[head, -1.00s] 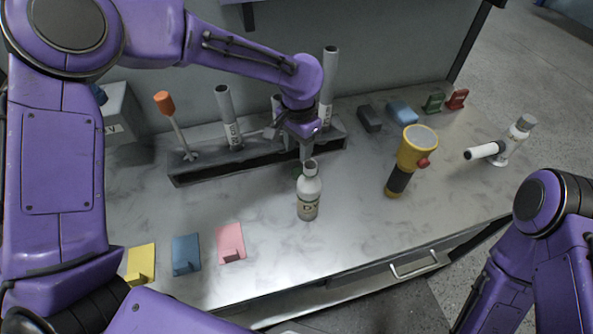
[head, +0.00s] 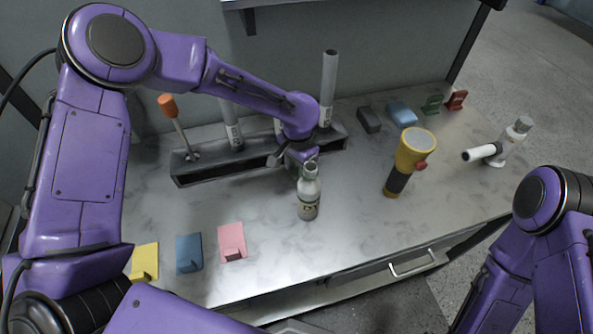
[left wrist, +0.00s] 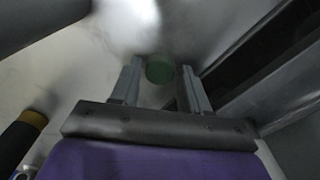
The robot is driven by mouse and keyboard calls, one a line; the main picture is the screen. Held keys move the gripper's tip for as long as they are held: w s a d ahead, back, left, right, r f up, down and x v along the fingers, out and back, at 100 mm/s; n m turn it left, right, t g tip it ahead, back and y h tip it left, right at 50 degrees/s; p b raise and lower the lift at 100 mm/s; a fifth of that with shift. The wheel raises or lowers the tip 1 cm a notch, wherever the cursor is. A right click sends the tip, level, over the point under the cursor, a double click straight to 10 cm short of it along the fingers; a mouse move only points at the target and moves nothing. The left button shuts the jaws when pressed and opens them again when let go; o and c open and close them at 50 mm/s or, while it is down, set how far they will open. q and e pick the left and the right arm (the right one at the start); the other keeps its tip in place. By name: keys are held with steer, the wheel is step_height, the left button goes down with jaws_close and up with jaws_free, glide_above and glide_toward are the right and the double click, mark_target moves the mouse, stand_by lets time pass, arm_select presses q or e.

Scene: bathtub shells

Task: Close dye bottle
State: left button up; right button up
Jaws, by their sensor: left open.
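The dye bottle (head: 309,198), white with a printed label, stands upright on the marble-look counter. My left gripper (head: 306,164) is at the bottle's top, just behind its neck in the head view, and partly hidden there. In the left wrist view its two fingers (left wrist: 157,88) are apart. A small round green thing (left wrist: 160,68) shows between the fingertips, with a gap to each finger. It looks like a cap, but I cannot tell whether it sits on the bottle. My right gripper is outside the frames.
A grey rack (head: 215,167) with tubes and an orange-topped tool (head: 169,107) stands behind the bottle. A yellow flashlight (head: 412,152) is to the right. Yellow, blue and pink (head: 232,241) pieces lie front left. Counter between bottle and flashlight is clear.

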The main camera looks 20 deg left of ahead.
mark_target(298, 171)
arm_select(q)
steer(key=c, duration=0.8)
steer(key=shift+o, duration=0.2)
steer(key=shift+r, duration=0.1)
step_height(298, 171, up, 10)
steer(key=b, duration=0.1)
